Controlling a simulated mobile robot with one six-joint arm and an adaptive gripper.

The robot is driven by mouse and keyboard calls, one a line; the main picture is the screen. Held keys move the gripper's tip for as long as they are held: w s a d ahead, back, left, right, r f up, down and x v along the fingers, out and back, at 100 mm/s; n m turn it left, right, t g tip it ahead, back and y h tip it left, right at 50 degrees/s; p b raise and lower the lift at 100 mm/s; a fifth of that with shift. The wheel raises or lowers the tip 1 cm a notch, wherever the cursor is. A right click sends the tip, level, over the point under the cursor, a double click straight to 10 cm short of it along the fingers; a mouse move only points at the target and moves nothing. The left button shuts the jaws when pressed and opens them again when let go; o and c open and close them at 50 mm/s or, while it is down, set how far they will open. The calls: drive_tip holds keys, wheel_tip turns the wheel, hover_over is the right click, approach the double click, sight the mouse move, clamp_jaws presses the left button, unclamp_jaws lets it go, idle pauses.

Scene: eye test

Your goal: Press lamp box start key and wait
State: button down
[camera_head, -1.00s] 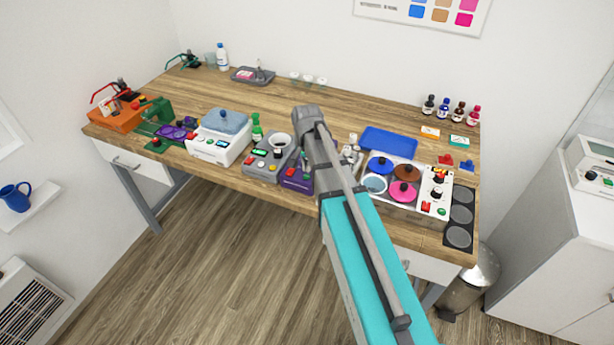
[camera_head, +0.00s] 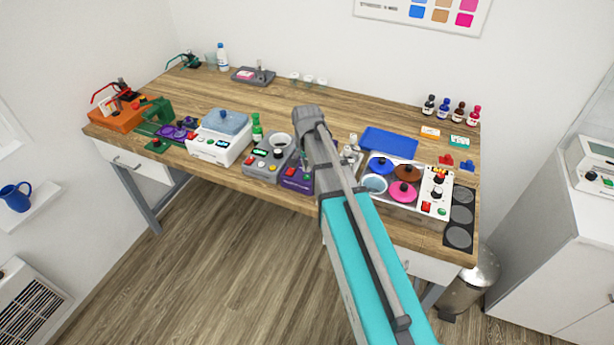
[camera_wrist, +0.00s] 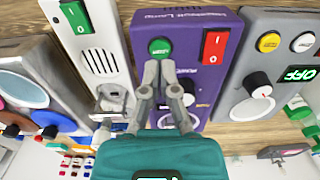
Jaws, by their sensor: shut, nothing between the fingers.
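The purple lamp box (camera_wrist: 190,85) stands on the bench, and its lettering is partly legible as "Lamp". In the wrist view a round green key (camera_wrist: 160,47) and a red rocker switch (camera_wrist: 215,45) marked with 1 and 0 sit on its face. A dark knob and a round light-coloured part show lower on the box, partly behind my fingers. My gripper (camera_wrist: 160,70) is shut and empty, its tips right at the lower edge of the green key. I cannot tell whether they touch it. In the head view the lamp box (camera_head: 297,182) is partly hidden by my arm.
A grey device (camera_wrist: 263,65) with yellow and white buttons stands close on one side of the lamp box. A white unit (camera_wrist: 99,62) with a green rocker switch stands close on the other. The bench (camera_head: 350,107) is clear towards the back middle.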

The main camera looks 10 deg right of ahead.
drive_tip(key=shift+f+b, duration=1.35)
idle(1.3)
drive_tip(key=shift+r, duration=0.1)
drive_tip(key=shift+r+p, duration=3.95)
drive_tip(key=shift+p, duration=0.1)
drive_tip(key=s+f+n+b, duration=0.1)
drive_tip(key=s+n, duration=0.6)
drive_tip(key=s, duration=0.9)
drive_tip(key=shift+f, duration=0.2)
drive_tip(key=shift+d, duration=0.1)
